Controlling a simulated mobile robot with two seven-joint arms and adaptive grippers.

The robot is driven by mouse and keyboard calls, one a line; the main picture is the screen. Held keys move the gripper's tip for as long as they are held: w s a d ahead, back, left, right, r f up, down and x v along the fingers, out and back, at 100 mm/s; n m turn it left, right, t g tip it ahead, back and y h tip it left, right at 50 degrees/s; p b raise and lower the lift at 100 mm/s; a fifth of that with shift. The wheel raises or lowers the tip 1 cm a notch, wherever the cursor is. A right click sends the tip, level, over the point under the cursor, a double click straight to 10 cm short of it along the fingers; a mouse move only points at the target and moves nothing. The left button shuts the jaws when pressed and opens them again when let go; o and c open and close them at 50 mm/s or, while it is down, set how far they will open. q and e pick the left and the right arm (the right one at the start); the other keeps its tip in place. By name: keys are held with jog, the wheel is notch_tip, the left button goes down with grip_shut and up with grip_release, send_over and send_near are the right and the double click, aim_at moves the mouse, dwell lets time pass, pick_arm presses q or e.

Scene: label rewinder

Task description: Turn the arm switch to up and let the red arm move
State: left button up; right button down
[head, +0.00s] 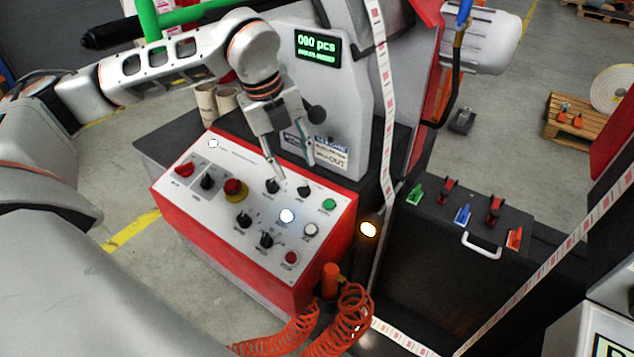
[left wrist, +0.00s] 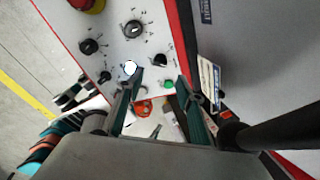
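The red control box's sloped white panel (head: 225,160) carries several black knobs. Their labels are too small to read, so I cannot tell which is the arm switch. My left gripper (head: 297,171) is open and empty above the panel's rear edge. Its fingertips point down near two knobs, one at the rear middle (head: 272,186) and one beside it to the right (head: 303,192). In the left wrist view, the open fingers (left wrist: 157,82) stand either side of a line toward the right-hand knob (left wrist: 160,60); contact is not visible. My right gripper is not in view. I cannot identify the red arm with certainty.
A red mushroom button (head: 234,188), a lit white button (head: 287,216) and a green button (head: 329,204) sit around the knobs. A grey machine housing with a green display (head: 318,48) rises behind. A label web (head: 384,90) runs down on the right; an orange coiled hose (head: 345,318) is in front.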

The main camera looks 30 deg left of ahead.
aim_at(303, 187)
pick_arm(q)
jog(key=x, duration=0.7)
jog(key=shift+d+f, duration=0.15)
jog(key=shift+f, duration=0.2)
grip_shut()
